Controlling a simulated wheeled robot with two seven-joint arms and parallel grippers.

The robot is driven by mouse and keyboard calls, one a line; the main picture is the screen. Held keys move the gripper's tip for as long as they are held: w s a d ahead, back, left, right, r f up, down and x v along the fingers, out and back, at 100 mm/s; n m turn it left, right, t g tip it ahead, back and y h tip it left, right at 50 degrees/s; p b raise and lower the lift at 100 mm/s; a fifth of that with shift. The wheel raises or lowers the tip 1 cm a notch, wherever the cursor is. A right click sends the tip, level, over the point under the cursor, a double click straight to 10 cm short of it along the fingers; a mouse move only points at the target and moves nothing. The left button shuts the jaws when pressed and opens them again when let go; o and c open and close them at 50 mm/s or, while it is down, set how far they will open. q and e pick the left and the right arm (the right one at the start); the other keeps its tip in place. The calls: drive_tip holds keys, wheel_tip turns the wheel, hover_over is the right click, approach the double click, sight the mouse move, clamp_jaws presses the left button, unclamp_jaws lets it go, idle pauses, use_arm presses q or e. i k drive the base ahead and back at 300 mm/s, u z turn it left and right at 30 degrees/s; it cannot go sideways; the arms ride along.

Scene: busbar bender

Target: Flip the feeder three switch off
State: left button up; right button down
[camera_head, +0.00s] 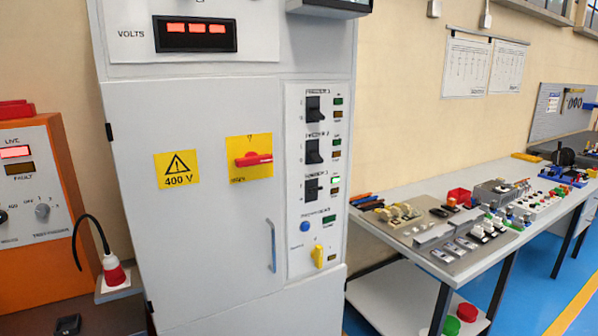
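The feeder three switch (312,189) is a black switch, the lowest of three stacked on the white panel strip of the grey cabinet (215,235). A bright green lamp (335,181) is lit beside it. The exact lever position is too small to tell. The feeder two switch (313,151) and the feeder one switch (313,108) sit above it, with darker lamps beside them. Neither of my grippers shows in the head view.
A red rotary handle (254,159) on a yellow plate, a blue button (305,227) and a yellow knob (318,256) are near the switches. A vertical door handle (271,246) sticks out. A crowded workbench (400,263) stands right; an orange cabinet (30,275) left.

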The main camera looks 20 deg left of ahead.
sight(315, 189)
drive_tip(key=u, duration=0.65)
drive_tip(key=i, duration=0.9)
drive_tip(key=u, duration=0.75)
